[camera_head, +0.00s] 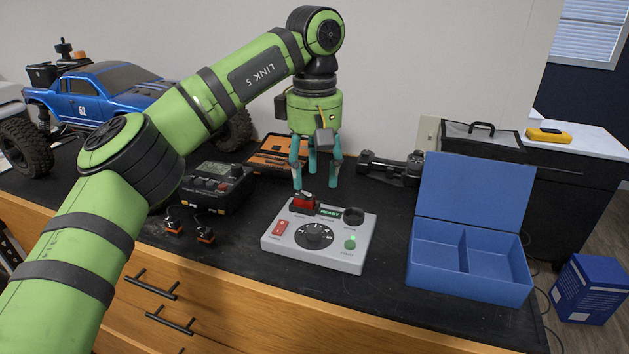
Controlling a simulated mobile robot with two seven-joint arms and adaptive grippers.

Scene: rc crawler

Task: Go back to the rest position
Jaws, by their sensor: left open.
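My left gripper (316,185) hangs from the green arm that comes in from the left. Its teal fingers point down and are open, with nothing visible between them. It is over the bench behind the grey control box (290,246), which has a dial, a red switch, a green lit button and a small READY display. A red piece (305,201) sits at the back edge of that box, close below the fingers; I cannot tell whether they touch. My right gripper is not in view.
A blue open box (470,270) with two compartments stands at the right. A black charger (215,187), an orange tool case (268,157) and a blue crawler truck (100,90) are at the left. The black bench top (385,215) is bare between control box and blue box.

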